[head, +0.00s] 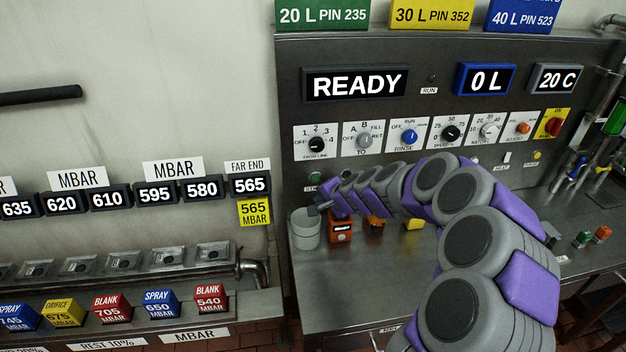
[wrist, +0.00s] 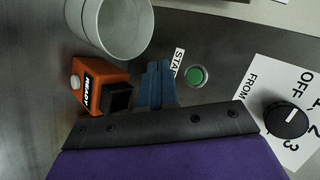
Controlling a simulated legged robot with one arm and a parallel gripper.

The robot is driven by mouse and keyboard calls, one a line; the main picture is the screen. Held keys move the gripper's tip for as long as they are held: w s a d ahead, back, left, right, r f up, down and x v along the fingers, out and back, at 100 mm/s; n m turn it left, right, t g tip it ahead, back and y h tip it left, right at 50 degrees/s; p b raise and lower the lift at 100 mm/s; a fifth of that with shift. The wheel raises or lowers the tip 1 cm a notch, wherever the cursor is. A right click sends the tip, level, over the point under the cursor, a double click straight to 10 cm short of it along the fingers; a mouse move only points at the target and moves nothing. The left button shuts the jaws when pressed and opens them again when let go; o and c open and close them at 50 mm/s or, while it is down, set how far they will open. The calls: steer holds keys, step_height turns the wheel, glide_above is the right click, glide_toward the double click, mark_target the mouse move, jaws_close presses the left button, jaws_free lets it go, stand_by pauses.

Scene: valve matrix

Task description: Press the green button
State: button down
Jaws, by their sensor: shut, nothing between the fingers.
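The green button (wrist: 196,76) shows in the wrist view, round in a metal ring on the grey panel. A label starting "STA" is beside it. In the head view the green button (head: 315,177) is low on the panel's left side. My gripper (wrist: 158,68) has its blue fingers together and empty. In the wrist view its tips are just left of the button, with a small gap in the picture; the depth between them is unclear. In the head view my gripper (head: 320,208) is small and partly lost against my arm, a little below the button.
A white cup (head: 305,228) and an orange block marked READY (head: 340,231) stand on the metal counter close to my gripper. A selector dial (wrist: 286,119) is to the right in the wrist view. More knobs line the panel above. My arm hides part of the counter.

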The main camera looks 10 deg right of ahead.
mark_target(315, 178)
steer(key=w, duration=0.6)
steer(key=shift+d+p, duration=0.35)
steer(key=shift+d, duration=0.05)
stand_by(0.8)
steer(key=shift+a, duration=0.35)
steer(key=shift+w+d+r, duration=0.1)
steer(key=shift+d, duration=0.1)
stand_by(0.3)
steer(key=shift+w+a+r+p, duration=0.1)
steer(key=shift+w+p, duration=0.2)
steer(key=shift+w, duration=0.45)
stand_by(0.8)
steer(key=shift+s, duration=0.85)
